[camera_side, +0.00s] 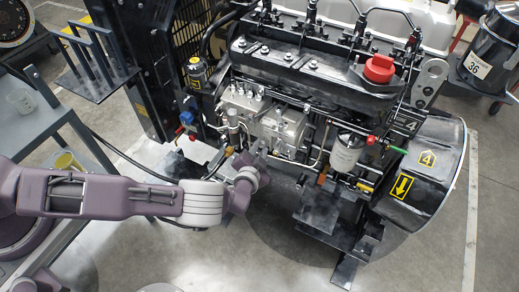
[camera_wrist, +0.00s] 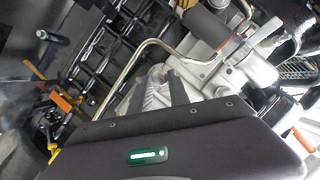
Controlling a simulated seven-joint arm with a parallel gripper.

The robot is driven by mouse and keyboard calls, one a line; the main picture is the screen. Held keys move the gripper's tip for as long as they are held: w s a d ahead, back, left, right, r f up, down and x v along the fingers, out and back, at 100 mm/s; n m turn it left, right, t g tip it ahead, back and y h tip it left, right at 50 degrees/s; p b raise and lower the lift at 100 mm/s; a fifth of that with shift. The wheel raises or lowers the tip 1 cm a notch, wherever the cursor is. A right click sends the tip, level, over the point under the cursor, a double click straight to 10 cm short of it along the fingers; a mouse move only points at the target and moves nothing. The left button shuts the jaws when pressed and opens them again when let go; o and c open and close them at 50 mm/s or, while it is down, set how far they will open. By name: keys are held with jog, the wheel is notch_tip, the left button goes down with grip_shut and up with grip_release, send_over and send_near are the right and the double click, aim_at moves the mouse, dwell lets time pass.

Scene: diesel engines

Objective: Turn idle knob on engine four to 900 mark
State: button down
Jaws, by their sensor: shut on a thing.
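Engine four (camera_side: 315,75) carries a yellow "4" label (camera_side: 427,159) on its right-hand cover. My gripper (camera_side: 259,152) reaches from the left to the front of the grey fuel pump (camera_side: 282,128) in the side view. In the wrist view its two dark fingers (camera_wrist: 165,88) are shut at the pump, with a pale ribbed part (camera_wrist: 149,97) showing at the left finger. The gripped idle knob is mostly hidden by the fingers. Neither the 900 mark nor the knob's pointer can be read in either view.
A bent metal pipe (camera_wrist: 150,45) runs close to the fingers in the wrist view. A white filter (camera_side: 346,152) and a red cap (camera_side: 379,69) are to the right. A grey bench (camera_side: 75,130) stands at the left.

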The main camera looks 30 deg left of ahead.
jog(key=c, duration=1.2)
grip_release()
jog(key=shift+c, duration=0.2)
jog(key=v, duration=0.7)
